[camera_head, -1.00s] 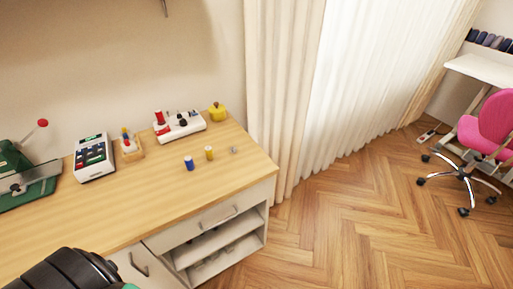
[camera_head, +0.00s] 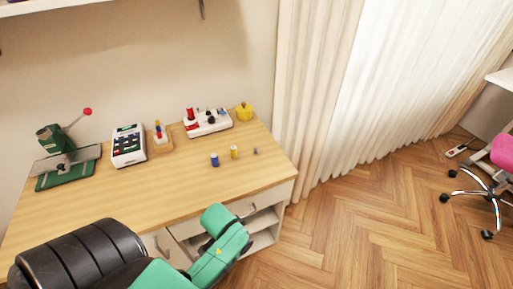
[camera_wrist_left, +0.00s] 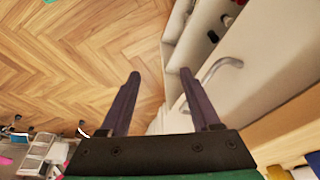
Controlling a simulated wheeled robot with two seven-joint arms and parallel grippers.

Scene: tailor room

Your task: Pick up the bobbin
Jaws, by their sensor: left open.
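A small grey piece (camera_head: 256,151), probably the bobbin, sits on the wooden desk (camera_head: 105,200) near its right end; it is too small to make out details. A blue thread spool (camera_head: 214,160) and a yellow thread spool (camera_head: 234,152) stand to its left. My left arm reaches in from the lower left, in front of the desk, with its gripper mostly hidden in the head view. In the left wrist view my left gripper (camera_wrist_left: 160,75) is open and empty, over the floor beside the desk's drawer front. My right gripper is not in view.
A white machine with a red spool (camera_head: 208,124), a yellow pot (camera_head: 243,112), a small spool stand (camera_head: 161,137), a calculator-like device (camera_head: 129,146) and a green press (camera_head: 65,165) line the desk's back. Open shelves and drawer handles (camera_head: 243,210) face the floor.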

